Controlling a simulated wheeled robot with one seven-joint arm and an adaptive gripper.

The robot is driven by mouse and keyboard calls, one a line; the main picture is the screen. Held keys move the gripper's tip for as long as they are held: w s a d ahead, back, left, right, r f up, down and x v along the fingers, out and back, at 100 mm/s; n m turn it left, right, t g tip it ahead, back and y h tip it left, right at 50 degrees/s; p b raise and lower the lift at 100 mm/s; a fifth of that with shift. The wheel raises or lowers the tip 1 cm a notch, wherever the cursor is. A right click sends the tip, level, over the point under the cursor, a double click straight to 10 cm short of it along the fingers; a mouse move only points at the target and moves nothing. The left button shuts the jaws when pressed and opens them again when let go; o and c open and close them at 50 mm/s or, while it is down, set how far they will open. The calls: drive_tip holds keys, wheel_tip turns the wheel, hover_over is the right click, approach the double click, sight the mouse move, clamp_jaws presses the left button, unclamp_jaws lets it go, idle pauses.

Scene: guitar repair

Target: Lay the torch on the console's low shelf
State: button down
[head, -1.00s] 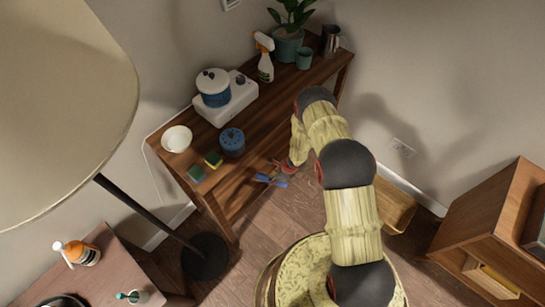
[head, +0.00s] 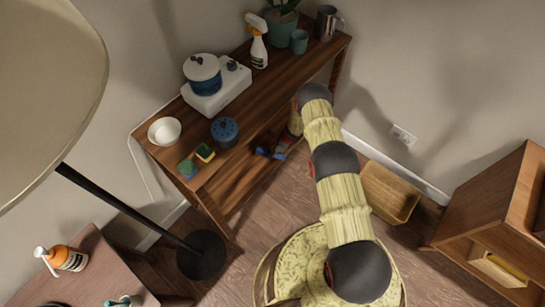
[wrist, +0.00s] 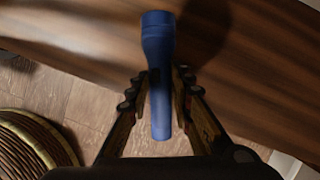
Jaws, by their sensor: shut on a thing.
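The blue torch (wrist: 157,40) is held between the two fingers of my gripper (wrist: 158,92), its wider head pointing away from the wrist. In the head view, my gripper (head: 272,150) is at the console's front edge, partly hidden under the top, with bits of blue showing. The console's low shelf (head: 232,192) is a dark wooden board below the top. In the wrist view, the shelf's wood (wrist: 250,75) lies beyond and beneath the torch's head, with shadow on it. I cannot tell the gap between torch and shelf.
The console top (head: 265,100) carries a white hob with a blue pot (head: 205,78), a white bowl (head: 164,131), a blue round container (head: 225,131), sponges (head: 204,153) and a spray bottle (head: 257,45). A lamp pole (head: 120,205) stands left. A wooden bin (head: 390,190) stands right.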

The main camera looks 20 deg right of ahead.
drive_tip(key=shift+w+d+f+b, duration=0.25)
drive_tip(key=shift+w+f+b, duration=0.1)
drive_tip(key=shift+w+f, duration=0.35)
drive_tip(key=shift+s+f+b, duration=0.1)
drive_tip(key=shift+f+b, duration=0.45)
drive_tip(key=shift+f, duration=0.9)
drive_tip(key=shift+f, duration=0.15)
drive_tip(key=c, duration=1.6)
unclamp_jaws()
drive_tip(key=shift+c, duration=0.2)
drive_tip(key=shift+o, duration=0.3)
drive_tip(key=p+v, duration=0.4)
drive_tip(key=v, duration=0.8)
drive_tip(key=shift+s+p, duration=0.15)
drive_tip(key=shift+p, duration=0.2)
